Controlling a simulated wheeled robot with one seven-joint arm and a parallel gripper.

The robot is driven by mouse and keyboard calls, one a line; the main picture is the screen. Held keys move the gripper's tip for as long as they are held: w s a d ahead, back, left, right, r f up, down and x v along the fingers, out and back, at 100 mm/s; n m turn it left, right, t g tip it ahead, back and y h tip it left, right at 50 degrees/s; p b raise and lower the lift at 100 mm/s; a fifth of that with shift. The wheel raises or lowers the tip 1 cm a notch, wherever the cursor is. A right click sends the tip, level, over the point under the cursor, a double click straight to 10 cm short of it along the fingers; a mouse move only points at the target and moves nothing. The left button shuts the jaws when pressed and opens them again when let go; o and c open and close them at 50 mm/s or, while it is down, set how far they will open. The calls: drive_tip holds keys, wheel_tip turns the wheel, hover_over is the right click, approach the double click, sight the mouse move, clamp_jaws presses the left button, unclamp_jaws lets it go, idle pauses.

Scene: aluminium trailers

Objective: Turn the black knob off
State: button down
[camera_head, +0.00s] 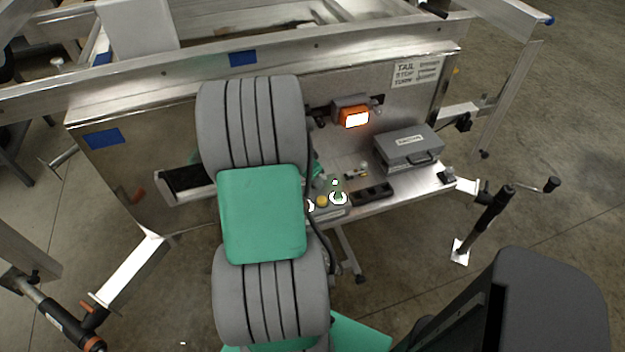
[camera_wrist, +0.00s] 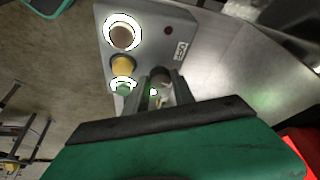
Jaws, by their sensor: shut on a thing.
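The grey control box (camera_wrist: 180,25) fills the upper middle of the wrist view. It carries a brownish button with a bright white ring (camera_wrist: 122,37), a yellow button (camera_wrist: 122,67) and a green button with a lit ring (camera_wrist: 123,87). The black knob (camera_wrist: 159,75) sits at the box's near end, between the fingertips of my gripper (camera_wrist: 163,82), which is shut on it. The knob's turn position is hidden. In the head view the box (camera_head: 335,211) shows just right of my arm, which hides the gripper and the knob.
The box stands on a metal shelf (camera_head: 400,197) of the trailer. A lit orange lamp (camera_head: 355,118) is mounted on the panel behind. A grey case (camera_head: 408,149) and a black strip with recesses (camera_head: 372,193) lie to the right. A jack with a crank (camera_head: 488,217) stands farther right.

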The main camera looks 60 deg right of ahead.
drive_tip(key=n, duration=0.2)
drive_tip(key=n+t, duration=0.1)
drive_tip(key=shift+s+n+b, duration=0.2)
drive_tip(key=shift+n+b, duration=0.15)
drive_tip(key=shift+n, duration=0.05)
drive_tip(key=n+t, duration=0.1)
drive_tip(key=n, duration=0.2)
drive_tip(key=shift+s+n+t, duration=0.15)
drive_tip(key=shift+n+t, duration=0.15)
drive_tip(key=shift+t, duration=0.1)
drive_tip(key=n+t, duration=0.1)
drive_tip(key=n, duration=0.1)
drive_tip(key=n+t+y+b, duration=0.1)
drive_tip(key=n, duration=0.2)
drive_tip(key=shift+s+n+b, duration=0.15)
drive_tip(key=shift+n+b, duration=0.15)
drive_tip(key=c, duration=1.1)
unclamp_jaws()
drive_tip(key=shift+o, duration=0.2)
drive_tip(key=shift+r, duration=0.1)
drive_tip(key=v, duration=0.7)
drive_tip(key=shift+r, duration=0.25)
